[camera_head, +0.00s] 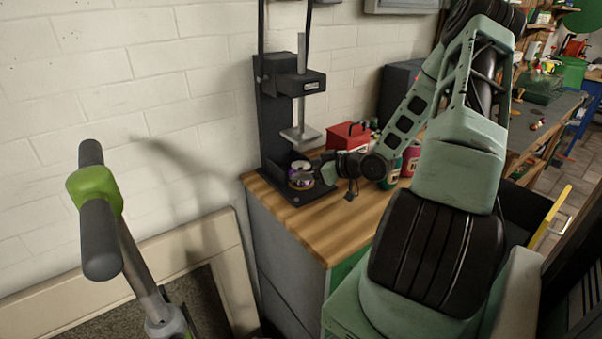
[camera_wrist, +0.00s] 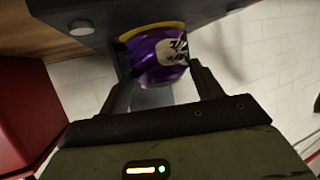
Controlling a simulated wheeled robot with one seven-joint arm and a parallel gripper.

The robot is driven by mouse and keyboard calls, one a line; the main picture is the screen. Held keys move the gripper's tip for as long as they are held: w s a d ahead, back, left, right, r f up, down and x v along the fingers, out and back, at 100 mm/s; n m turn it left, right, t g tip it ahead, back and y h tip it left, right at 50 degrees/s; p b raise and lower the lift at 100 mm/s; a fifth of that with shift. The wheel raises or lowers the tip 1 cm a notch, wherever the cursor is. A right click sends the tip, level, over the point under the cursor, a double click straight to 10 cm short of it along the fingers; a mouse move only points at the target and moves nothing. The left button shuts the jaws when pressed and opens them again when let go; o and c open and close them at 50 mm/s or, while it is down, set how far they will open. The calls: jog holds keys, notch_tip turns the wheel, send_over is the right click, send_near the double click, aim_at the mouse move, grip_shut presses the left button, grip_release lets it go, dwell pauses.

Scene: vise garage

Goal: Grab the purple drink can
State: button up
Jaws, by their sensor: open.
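The purple drink can (camera_head: 300,175) stands on the base of the black press (camera_head: 268,120), under its raised metal plate. In the wrist view the can (camera_wrist: 155,58) shows purple with a yellow rim and a pale printed patch. My gripper (camera_head: 331,180) reaches toward it from the right in the head view. In the wrist view my gripper (camera_wrist: 160,82) is open, its two fingers pointing at the can, one on each side of its near end. I cannot tell whether either finger touches the can.
The press stands on a wooden worktop (camera_head: 300,222) against a white brick wall. A red box (camera_head: 347,136) stands behind my arm, with bottles (camera_head: 410,160) to its right. The worktop's front part is bare. A green and grey handle (camera_head: 95,205) rises at the left.

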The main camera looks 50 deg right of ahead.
jog(key=shift+x, duration=0.75)
jog(key=c, duration=0.7)
jog(key=shift+r, duration=0.1)
